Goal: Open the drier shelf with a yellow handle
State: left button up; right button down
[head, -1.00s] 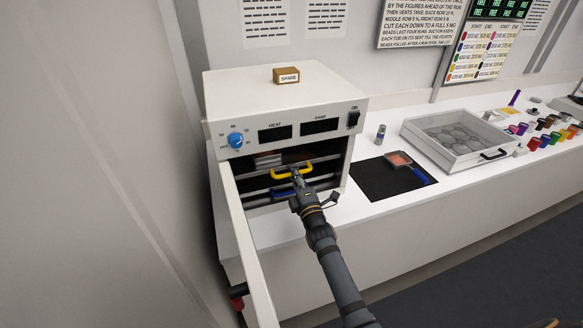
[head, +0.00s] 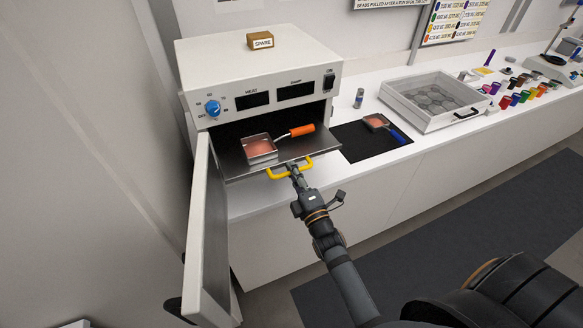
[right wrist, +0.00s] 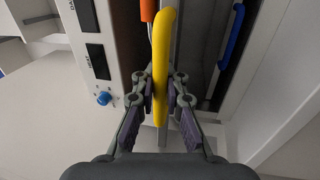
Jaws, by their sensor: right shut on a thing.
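The drier (head: 262,80) is a white box with a blue knob and two dark displays, and its door (head: 210,235) stands open to the left. The shelf (head: 232,162) with the yellow handle (head: 275,175) is slid out of the front. On it sit a square metal tray with pinkish contents (head: 261,148) and an orange-handled tool (head: 297,131). My right gripper (head: 292,168) is shut on the yellow handle; in the right wrist view the fingers (right wrist: 160,90) close around the yellow bar (right wrist: 163,50). My left gripper is not seen.
In the right wrist view a blue handle (right wrist: 232,38) shows beside the yellow one. A SPARE block (head: 261,40) sits on top.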

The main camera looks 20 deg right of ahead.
jog(key=c, duration=1.4)
grip_release()
jog(key=shift+f, duration=0.1)
jog(key=s+f, duration=0.2)
jog(key=s, duration=0.9)
jog(key=shift+s+d+f, duration=0.15)
jog(key=shift+s+d, duration=0.05)
jog(key=shift+s, duration=0.2)
jog(key=shift+f, duration=0.1)
jog(key=s+d+f+m+g, duration=0.1)
jog(key=s+f+m+g, duration=0.15)
jog(key=f, duration=0.95)
jog(key=s+f+m+g, duration=0.2)
jog(key=f+m+g, duration=0.15)
jog(key=f, duration=0.75)
jog(key=s+d+f+m+g, duration=0.1)
jog(key=s+f+m+g, duration=0.2)
jog(key=f, duration=0.9)
jog(key=s+d+f+m+g, duration=0.3)
jog(key=s+f+m+g, duration=0.1)
jog(key=s+f, duration=0.5)
jog(key=s+d+f+m+g+h+b, duration=0.1)
jog(key=s+d+f+m+g, duration=0.2)
jog(key=s+f, duration=0.6)
jog(key=s+m+g, duration=0.2)
jog(key=s+g, duration=0.1)
jog(key=s, duration=0.2)
jog(key=shift+s+h, duration=0.3)
